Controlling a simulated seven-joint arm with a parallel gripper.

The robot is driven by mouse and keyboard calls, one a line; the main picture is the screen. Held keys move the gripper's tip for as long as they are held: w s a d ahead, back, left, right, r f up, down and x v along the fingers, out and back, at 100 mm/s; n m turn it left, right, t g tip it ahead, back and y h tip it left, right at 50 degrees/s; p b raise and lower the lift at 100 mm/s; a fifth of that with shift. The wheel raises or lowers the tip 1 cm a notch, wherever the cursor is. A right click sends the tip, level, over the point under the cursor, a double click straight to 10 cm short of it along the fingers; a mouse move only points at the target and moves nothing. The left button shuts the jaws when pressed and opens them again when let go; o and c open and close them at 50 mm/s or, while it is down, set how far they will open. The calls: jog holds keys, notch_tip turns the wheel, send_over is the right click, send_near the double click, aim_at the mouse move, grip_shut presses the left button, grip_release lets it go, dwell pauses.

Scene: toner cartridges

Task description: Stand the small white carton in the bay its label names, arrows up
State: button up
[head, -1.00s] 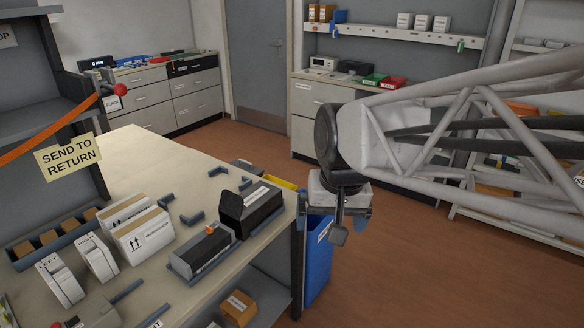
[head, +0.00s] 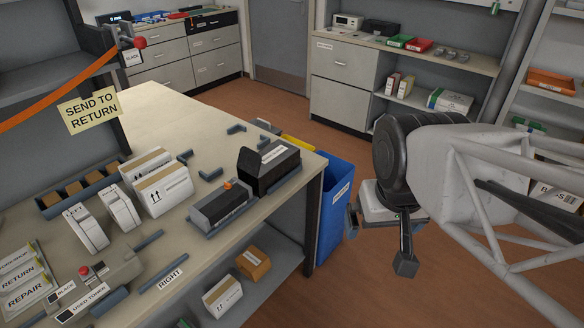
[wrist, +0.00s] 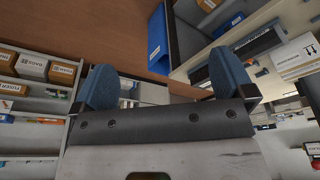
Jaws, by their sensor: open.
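A small white carton (head: 222,297) with dark arrow marks sits on the shelf under the bench, beside a brown carton (head: 253,263). Its label is too small to read. White cartons with tan tape (head: 165,190) stand on the bench, with arrows pointing up. Blue-grey rails mark off places on the bench, one by a RIGHT label (head: 171,279). My gripper (head: 388,228) hangs over the floor, right of the bench and apart from the cartons. In the wrist view its blue fingers (wrist: 165,78) are spread with nothing between them.
A blue bin (head: 335,215) stands at the bench's right end. Dark toner units (head: 270,166) sit near the bench edge. Two white upright units (head: 88,228) stand at left. A SEND TO RETURN note (head: 91,110) hangs by an orange strap. Open floor lies beyond the bin.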

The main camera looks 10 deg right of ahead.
jog(key=w+a+r+m, duration=0.1)
jog(key=w+a, duration=0.3)
jog(key=w, duration=0.4)
jog(key=w+a+r+m, duration=0.1)
jog(key=w+a+r, duration=0.15)
jog(key=w, duration=0.45)
jog(key=m+h, duration=0.3)
jog(key=m, duration=0.4)
send_over(160, 176)
jog(key=s, duration=0.1)
jog(key=shift+t, duration=0.3)
jog(key=f, duration=1.2)
jog(key=a+f, duration=0.1)
jog(key=f, duration=0.6)
jog(key=shift+s, duration=0.15)
jog(key=shift+a+f, duration=0.15)
jog(key=shift+a, duration=0.1)
jog(key=shift+f, duration=0.15)
